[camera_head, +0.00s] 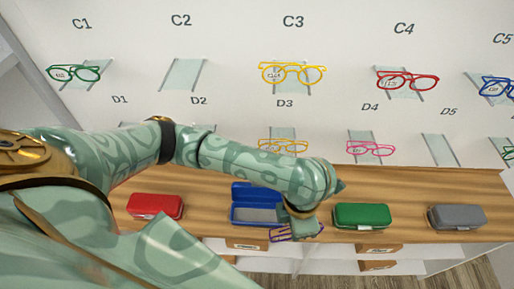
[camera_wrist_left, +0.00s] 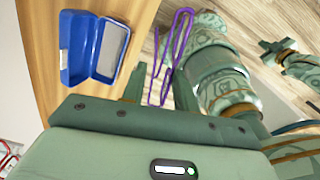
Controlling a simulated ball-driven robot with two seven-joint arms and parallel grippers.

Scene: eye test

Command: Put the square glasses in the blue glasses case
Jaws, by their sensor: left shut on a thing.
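My left gripper (camera_head: 306,226) is shut on purple glasses (camera_head: 283,233), which also show in the left wrist view (camera_wrist_left: 180,48). They are seen nearly edge-on there, so I cannot tell the lens shape. The blue glasses case (camera_head: 242,192) stands open on the wooden counter, lid up at the back, with an empty grey inside. It is also in the wrist view (camera_wrist_left: 78,48). The glasses are apart from the case, at its front right, off the counter's front edge. My forearm covers part of the case's right side. A green forked part at the wrist view's right may be my right gripper (camera_wrist_left: 275,52).
On the wooden counter (camera_head: 405,228) are closed red (camera_head: 155,206), green (camera_head: 362,216) and grey (camera_head: 456,217) cases. Yellow glasses (camera_head: 292,73), red glasses (camera_head: 407,81), pink glasses (camera_head: 370,149) and others sit on labelled wall holders. Drawers are below the counter.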

